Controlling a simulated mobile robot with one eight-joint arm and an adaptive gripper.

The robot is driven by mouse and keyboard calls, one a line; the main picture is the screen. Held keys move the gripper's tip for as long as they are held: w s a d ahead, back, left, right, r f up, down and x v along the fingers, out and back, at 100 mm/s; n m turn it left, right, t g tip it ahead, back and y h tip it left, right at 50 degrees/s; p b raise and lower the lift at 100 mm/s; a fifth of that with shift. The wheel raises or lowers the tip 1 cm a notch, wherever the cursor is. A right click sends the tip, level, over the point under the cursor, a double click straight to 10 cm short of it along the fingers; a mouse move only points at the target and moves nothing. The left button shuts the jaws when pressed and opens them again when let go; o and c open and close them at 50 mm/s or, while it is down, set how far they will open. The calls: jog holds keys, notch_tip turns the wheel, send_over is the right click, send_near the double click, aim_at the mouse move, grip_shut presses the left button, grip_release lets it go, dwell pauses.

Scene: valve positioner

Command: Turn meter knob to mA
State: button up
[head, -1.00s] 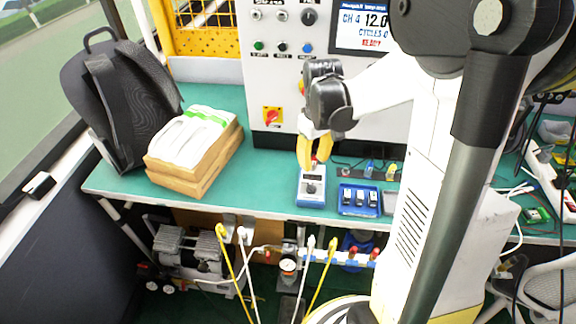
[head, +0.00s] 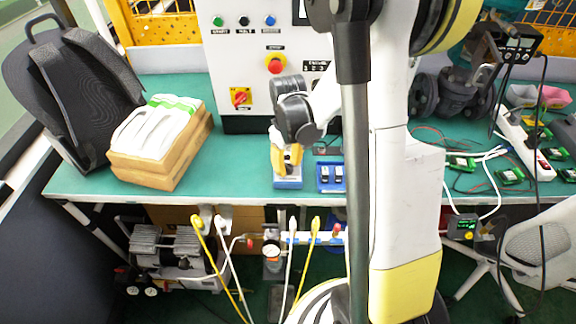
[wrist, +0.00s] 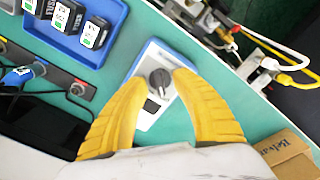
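The meter (head: 288,183) is a small blue and white box on the green bench, largely hidden by my gripper in the head view. In the wrist view the meter (wrist: 147,117) lies just beyond my fingers, with its round dark grey knob (wrist: 160,82) facing the camera. My gripper (wrist: 160,77) has two yellow fingers, spread apart, one on each side of the knob. Small gaps seem to show between the fingertips and the knob. In the head view my gripper (head: 289,170) points down over the meter. The knob's markings are too small to read.
A blue tray (head: 331,190) with several small dark modules stands right of the meter. The control cabinet (head: 240,75) rises behind. A cardboard box with white packets (head: 160,150) and a black backpack (head: 75,95) stand left. The bench edge is close in front.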

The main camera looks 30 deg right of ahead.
jog(key=shift+c, duration=0.5)
grip_shut()
jog(key=shift+m, duration=0.4)
jog(key=m, duration=0.3)
jog(key=shift+m, duration=0.3)
jog(key=m, duration=0.4)
jog(key=shift+b, duration=0.3)
jog(key=shift+m, duration=0.3)
